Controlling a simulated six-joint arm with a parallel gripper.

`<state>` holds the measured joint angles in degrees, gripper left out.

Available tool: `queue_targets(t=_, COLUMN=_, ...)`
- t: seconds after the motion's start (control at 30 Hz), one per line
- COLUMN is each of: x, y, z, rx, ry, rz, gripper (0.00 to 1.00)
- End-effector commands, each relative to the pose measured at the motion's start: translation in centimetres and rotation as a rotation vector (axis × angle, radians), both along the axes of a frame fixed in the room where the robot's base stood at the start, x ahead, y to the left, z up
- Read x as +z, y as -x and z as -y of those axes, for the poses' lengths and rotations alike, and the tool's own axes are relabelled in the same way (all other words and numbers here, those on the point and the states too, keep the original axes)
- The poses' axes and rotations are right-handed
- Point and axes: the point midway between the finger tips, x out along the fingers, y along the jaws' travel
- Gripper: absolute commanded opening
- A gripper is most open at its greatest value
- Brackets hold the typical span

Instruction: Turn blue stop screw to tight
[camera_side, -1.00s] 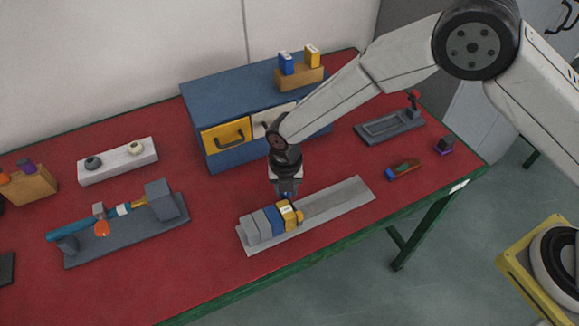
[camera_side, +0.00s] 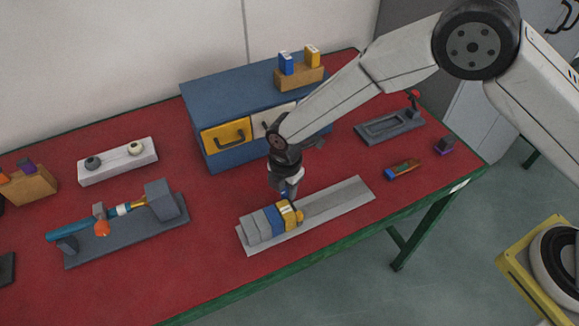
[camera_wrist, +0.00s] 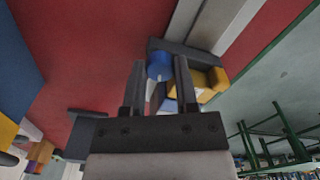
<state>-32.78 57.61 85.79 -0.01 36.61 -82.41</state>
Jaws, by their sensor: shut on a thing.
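The blue stop screw (camera_wrist: 159,67) sits between my gripper's fingers in the wrist view. My gripper (camera_side: 288,193) is over the right end of the block assembly and points down. In the wrist view my gripper (camera_wrist: 160,75) is shut on the screw's blue head. The assembly has grey blocks (camera_side: 255,226), a blue block (camera_side: 273,214) and a yellow block (camera_side: 289,214) side by side on a grey rail plate (camera_side: 335,198). The yellow block also shows in the wrist view (camera_wrist: 208,82). The screw is mostly hidden by my gripper in the side view.
A blue cabinet (camera_side: 205,105) with a yellow drawer (camera_side: 224,136) stands behind. A grey fixture (camera_side: 130,235) with a teal rod is at left. A grey tray (camera_side: 390,127) and a small red-and-blue piece (camera_side: 402,170) lie right. Red tabletop is clear in front.

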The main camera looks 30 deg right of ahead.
Motion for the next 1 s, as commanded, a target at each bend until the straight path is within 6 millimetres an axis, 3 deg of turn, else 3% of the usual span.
queue_targets(t=0.57, x=0.1, y=-0.03, z=-0.06, rx=-0.045, ry=0.0, rz=0.001, gripper=0.0)
queue_targets(t=0.6, x=0.1, y=-0.03, z=-0.06, rx=-0.045, ry=0.0, rz=0.001, gripper=0.5)
queue_targets(t=0.67, x=0.09, y=-0.03, z=-0.06, rx=-0.044, ry=0.0, rz=0.001, gripper=0.69)
queue_targets(t=0.7, x=0.08, y=-0.02, z=-0.04, rx=-0.044, ry=0.0, rz=0.001, gripper=0.73)
queue_targets(t=1.0, x=0.07, y=-0.01, z=-0.02, rx=-0.044, ry=0.0, rz=0.0, gripper=0.73)
